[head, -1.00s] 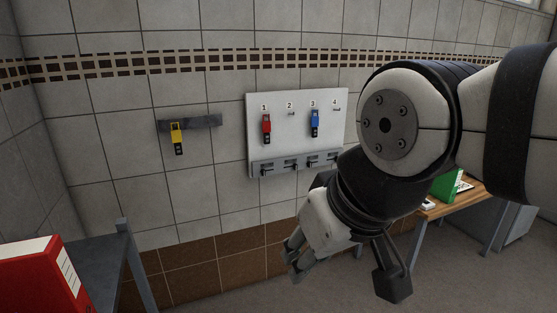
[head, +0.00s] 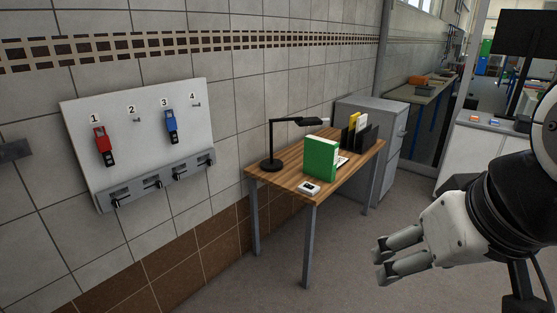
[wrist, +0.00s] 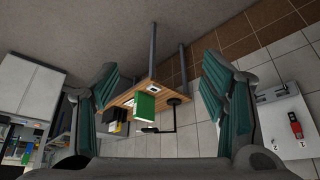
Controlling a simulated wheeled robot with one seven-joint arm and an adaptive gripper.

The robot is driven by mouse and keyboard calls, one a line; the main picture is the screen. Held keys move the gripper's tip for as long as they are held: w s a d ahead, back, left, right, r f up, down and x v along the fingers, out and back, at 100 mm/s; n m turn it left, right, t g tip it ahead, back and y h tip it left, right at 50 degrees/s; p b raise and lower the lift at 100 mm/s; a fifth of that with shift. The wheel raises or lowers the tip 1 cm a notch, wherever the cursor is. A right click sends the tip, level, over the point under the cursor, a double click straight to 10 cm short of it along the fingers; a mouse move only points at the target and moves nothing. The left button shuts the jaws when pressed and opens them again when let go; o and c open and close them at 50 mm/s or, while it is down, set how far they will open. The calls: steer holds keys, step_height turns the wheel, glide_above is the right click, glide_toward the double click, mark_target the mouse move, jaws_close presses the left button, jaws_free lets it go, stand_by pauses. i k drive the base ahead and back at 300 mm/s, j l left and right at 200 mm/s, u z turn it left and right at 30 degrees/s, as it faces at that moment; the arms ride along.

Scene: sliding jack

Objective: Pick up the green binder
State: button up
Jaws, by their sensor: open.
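The green binder (head: 321,158) stands upright on the wooden table (head: 290,180) against the tiled wall. It also shows in the wrist view (wrist: 144,108), upside down, between my two fingers but well beyond them. My gripper (head: 382,262) is at the lower right of the head view, apart from the table and in front of it to the right. It is open and empty. In the wrist view the fingers (wrist: 160,92) are spread wide.
A black desk lamp (head: 271,150), a small white device (head: 309,188) and a black file holder (head: 358,138) share the table with the binder. A grey cabinet (head: 385,125) stands behind. A key board (head: 145,140) hangs on the left wall. The floor before the table is clear.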

mark_target(320, 155)
steer(key=i+z, duration=0.2)
steer(key=i+j, duration=0.15)
steer(key=i, duration=0.3)
steer(key=i+j, duration=0.2)
steer(key=i, duration=0.25)
steer(key=i+j, duration=0.15)
steer(key=i, duration=0.3)
steer(key=i+j, duration=0.15)
steer(key=i, duration=0.3)
steer(key=i+j+z, duration=0.1)
steer(key=i, duration=0.35)
steer(key=i+j, duration=0.3)
steer(key=i, duration=0.15)
